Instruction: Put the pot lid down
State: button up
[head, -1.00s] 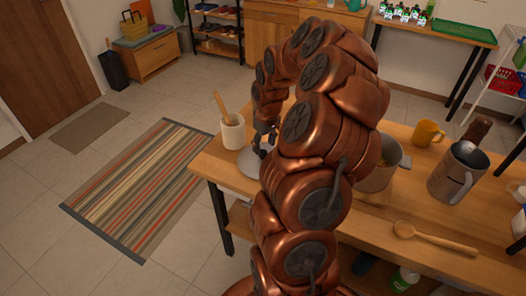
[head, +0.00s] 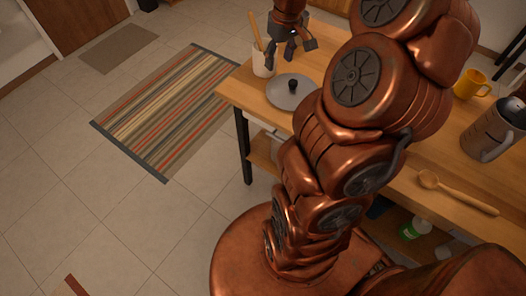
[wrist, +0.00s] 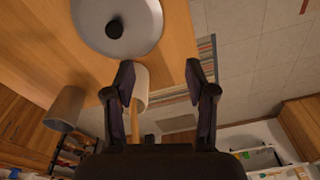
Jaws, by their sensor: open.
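The pot lid (head: 282,97) is a grey disc with a black knob (head: 293,86). It lies knob up on the table near its left end; it also shows at the top of the wrist view (wrist: 136,39). My gripper (head: 290,55) is above and behind the lid, apart from it. Its two fingers are spread with nothing between them, as the wrist view (wrist: 160,72) also shows. The pot is not visible in the head view now; my arm covers the middle of the table.
A white crock (head: 262,65) with a wooden utensil stands just behind the lid, close to my gripper. A wooden spoon (head: 455,192), a grey metal pitcher (head: 488,135) and a yellow mug (head: 470,85) are on the table's right part. The table's left edge is near the lid.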

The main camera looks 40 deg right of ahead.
jog(key=s+a+r+n+g, duration=0.1)
jog(key=s+a, duration=0.3)
jog(key=a, duration=0.4)
jog(key=s+a+r, duration=0.2)
jog(key=s+a, duration=0.1)
jog(key=a, duration=0.5)
jog(key=s+a+f+g, duration=0.1)
jog(key=s+a, duration=0.3)
jog(key=s, duration=0.4)
jog(key=s+a+f+g, duration=0.1)
jog(key=s+a, duration=0.3)
jog(key=s, duration=0.4)
jog(key=shift+a+f+m, duration=0.3)
jog(key=shift+f+m, duration=0.1)
jog(key=shift+s, duration=0.1)
jog(key=shift+r+p, duration=0.85)
jog(key=shift+c, duration=0.3)
